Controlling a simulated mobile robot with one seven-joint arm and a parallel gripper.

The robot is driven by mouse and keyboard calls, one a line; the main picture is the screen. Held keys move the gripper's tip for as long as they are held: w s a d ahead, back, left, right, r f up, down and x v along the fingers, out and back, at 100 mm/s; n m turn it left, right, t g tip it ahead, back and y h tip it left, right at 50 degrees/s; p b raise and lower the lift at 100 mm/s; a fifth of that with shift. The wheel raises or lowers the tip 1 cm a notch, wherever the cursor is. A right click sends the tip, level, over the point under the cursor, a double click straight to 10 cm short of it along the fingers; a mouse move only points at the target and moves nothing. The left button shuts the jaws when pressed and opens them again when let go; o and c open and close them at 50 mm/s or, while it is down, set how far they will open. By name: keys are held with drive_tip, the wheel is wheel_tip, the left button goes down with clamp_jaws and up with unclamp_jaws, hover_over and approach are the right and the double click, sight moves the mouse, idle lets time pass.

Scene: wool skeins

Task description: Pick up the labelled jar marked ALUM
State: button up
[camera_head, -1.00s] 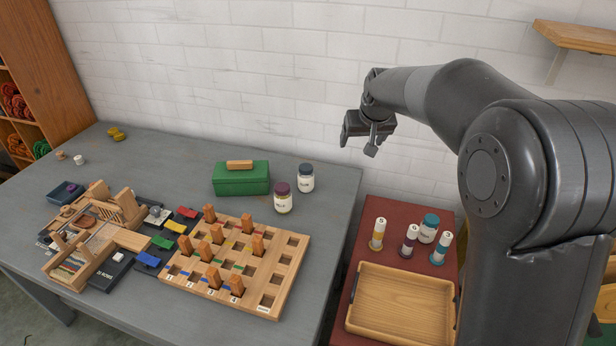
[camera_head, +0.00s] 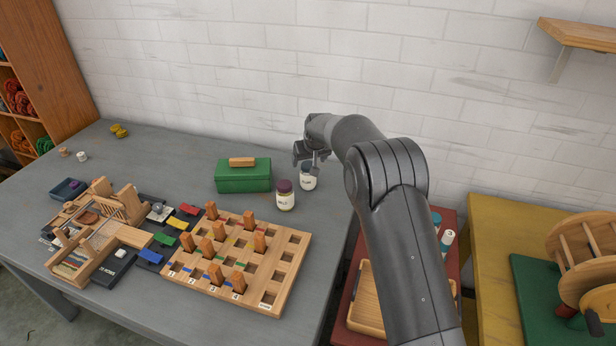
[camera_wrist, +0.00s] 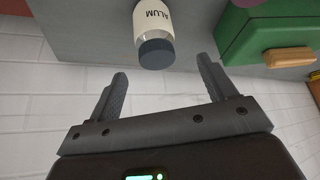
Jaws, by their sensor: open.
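The ALUM jar (camera_wrist: 153,28) shows in the wrist view with its white label and dark blue-grey lid, upside down in that picture. It lies between the lines of my two open fingers, just beyond their tips. In the head view the ALUM jar (camera_head: 308,182) stands on the grey table near its right edge, its lid partly hidden by my gripper. My gripper (camera_head: 312,165) is over or beside the jar there; the wrist view shows my gripper (camera_wrist: 163,78) open and empty.
A second jar with a purple lid (camera_head: 285,196) stands close to the left of the ALUM jar. A green box (camera_head: 243,178) with a wooden handle is further left. A wooden peg board (camera_head: 250,290) lies in front. The white wall is close behind.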

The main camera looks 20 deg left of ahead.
sight(308, 165)
drive_tip(key=shift+d+x, duration=0.2)
drive_tip(key=shift+x, duration=3)
drive_tip(key=c, duration=1.2)
